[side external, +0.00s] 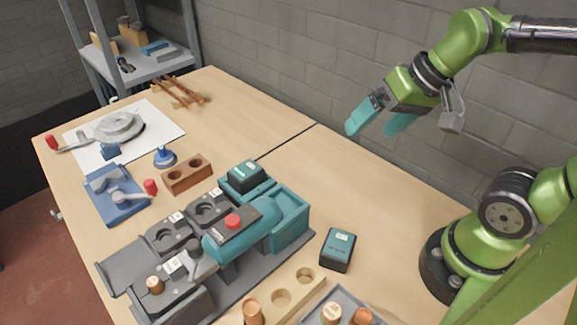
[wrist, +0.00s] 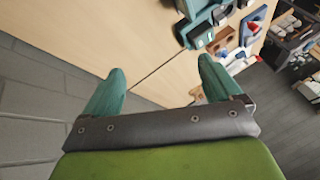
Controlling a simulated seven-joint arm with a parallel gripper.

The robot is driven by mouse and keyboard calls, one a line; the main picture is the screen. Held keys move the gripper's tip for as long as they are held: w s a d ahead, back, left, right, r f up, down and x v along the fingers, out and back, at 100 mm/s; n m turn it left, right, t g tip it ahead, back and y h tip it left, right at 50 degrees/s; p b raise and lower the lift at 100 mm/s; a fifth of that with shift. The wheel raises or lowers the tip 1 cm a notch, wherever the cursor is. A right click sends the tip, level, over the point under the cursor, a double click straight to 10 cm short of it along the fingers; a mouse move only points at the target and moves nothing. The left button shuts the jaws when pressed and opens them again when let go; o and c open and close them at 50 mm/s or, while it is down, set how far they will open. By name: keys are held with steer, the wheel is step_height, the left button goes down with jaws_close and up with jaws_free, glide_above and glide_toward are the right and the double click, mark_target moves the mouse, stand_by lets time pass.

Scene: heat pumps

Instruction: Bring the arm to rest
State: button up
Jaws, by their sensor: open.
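My gripper (side external: 378,120) has two teal fingers. It is raised above the back edge of the table at the right, near the grey block wall, and holds nothing. In the wrist view its two fingers (wrist: 160,85) stand well apart, with only the bare table top and the wall edge between and beyond them. My green arm reaches up from its base at the right and bends over to the left. No object touches the gripper.
A teal and grey machine (side external: 240,230) with a red button stands at the front middle of the wooden table (side external: 375,190). A dark teal box (side external: 338,250) sits right of it. A wooden holder (side external: 285,297) is in front. The table's back right is clear. A shelf (side external: 150,65) stands far left.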

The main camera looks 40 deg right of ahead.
step_height(320, 180, up, 2)
steer(key=shift+s+t, duration=0.15)
steer(key=shift+t, duration=0.75)
